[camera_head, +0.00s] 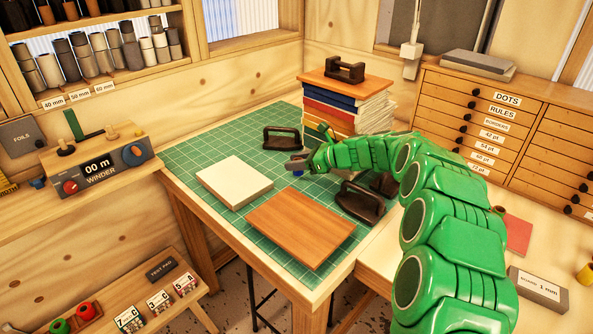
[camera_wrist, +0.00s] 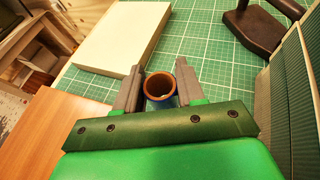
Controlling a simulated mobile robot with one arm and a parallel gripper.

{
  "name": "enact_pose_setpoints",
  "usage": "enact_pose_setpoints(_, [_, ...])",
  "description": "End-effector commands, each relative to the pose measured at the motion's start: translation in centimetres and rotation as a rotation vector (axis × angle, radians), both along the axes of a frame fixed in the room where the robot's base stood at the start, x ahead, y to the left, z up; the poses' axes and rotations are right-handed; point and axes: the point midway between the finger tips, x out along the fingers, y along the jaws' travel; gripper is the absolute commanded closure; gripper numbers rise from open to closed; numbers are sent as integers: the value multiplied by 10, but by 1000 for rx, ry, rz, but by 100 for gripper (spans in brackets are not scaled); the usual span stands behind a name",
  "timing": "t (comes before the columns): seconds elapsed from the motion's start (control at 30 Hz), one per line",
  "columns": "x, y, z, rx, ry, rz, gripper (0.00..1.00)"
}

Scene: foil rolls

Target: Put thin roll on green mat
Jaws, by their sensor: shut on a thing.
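My gripper (camera_head: 299,164) is over the green mat (camera_head: 187,153), with its fingers closed around a thin roll. The roll is a narrow tube with a brown core and a blue outside (camera_wrist: 160,88), its open end towards the wrist camera. In the head view only a small blue bit of the roll (camera_head: 298,173) shows below the fingers. In the wrist view the gripper (camera_wrist: 159,77) has one finger on each side of the roll. The roll's lower end is hidden, so I cannot tell whether it touches the mat.
A cream slab (camera_head: 234,181), a brown board (camera_head: 300,228) and dark handled weights (camera_head: 282,137) (camera_head: 360,203) lie on the mat around my gripper. A book stack (camera_head: 335,108) stands behind it. A winder (camera_head: 97,165) is at left. Bare mat shows behind the cream slab.

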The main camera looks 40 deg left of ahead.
Motion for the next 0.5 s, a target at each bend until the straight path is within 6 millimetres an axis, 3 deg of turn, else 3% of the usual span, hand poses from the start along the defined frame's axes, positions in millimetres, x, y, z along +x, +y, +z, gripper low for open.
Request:
enact_pose_setpoints(0.13, [2, 4, -6, -1, 0, 0, 90])
enact_pose_setpoints(0.33, [2, 3, -31, 1, 1, 0, 90])
enact_pose_setpoints(0.5, [2, 3, -34, 1, 0, 0, 90])
